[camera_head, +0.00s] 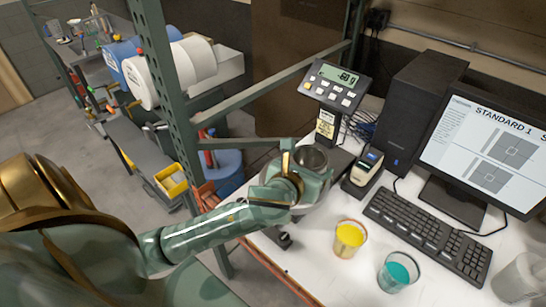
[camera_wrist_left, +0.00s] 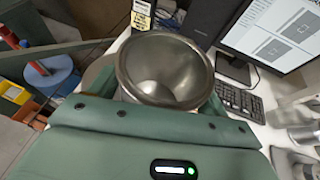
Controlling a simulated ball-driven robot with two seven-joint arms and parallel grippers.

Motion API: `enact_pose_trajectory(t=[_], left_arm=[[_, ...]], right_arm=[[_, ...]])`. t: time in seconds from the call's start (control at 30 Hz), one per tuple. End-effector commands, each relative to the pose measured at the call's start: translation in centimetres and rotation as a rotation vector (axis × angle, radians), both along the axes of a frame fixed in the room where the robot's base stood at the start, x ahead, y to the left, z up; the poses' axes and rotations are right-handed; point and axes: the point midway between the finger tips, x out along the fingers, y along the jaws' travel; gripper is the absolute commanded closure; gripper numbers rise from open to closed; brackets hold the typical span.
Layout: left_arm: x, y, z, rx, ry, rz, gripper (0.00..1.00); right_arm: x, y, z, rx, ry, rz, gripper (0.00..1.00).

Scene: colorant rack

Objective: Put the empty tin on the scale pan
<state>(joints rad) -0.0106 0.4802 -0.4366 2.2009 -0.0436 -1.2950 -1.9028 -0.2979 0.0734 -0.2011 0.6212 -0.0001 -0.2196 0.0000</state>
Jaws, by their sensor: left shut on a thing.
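The empty tin (camera_head: 311,157) is a grey metal can with an open top. In the left wrist view the tin (camera_wrist_left: 165,68) shows a bare, shiny inside. My left gripper (camera_head: 300,170) is shut on the tin, with its fingers around the sides, and holds it upright over the scale. The scale pan (camera_head: 256,166) is a grey round plate, mostly hidden under my gripper and the tin. I cannot tell whether the tin's bottom touches it. The scale display (camera_head: 337,76) stands behind on a post and shows lit digits. My right gripper does not show.
A yellow-filled cup (camera_head: 349,238) and a teal-filled cup (camera_head: 398,271) stand to the right on the white table. A green rack post (camera_head: 170,100) rises at the left.

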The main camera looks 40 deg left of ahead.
Motion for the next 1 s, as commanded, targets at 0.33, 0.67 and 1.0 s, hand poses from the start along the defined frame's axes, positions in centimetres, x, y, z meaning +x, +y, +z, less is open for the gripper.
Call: enact_pose_trajectory(t=[0.33,0.67,1.0], left_arm=[[5.1,5.1,-3.5,0.004,0.0,0.032,0.46],[9.7,8.8,-9.2,0.0,0.0,0.027,0.46],[10.5,9.4,-13.1,-0.001,0.0,0.026,0.46]], right_arm=[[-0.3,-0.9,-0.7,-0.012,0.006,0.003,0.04],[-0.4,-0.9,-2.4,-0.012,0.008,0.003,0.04],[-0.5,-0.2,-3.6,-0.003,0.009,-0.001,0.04]])
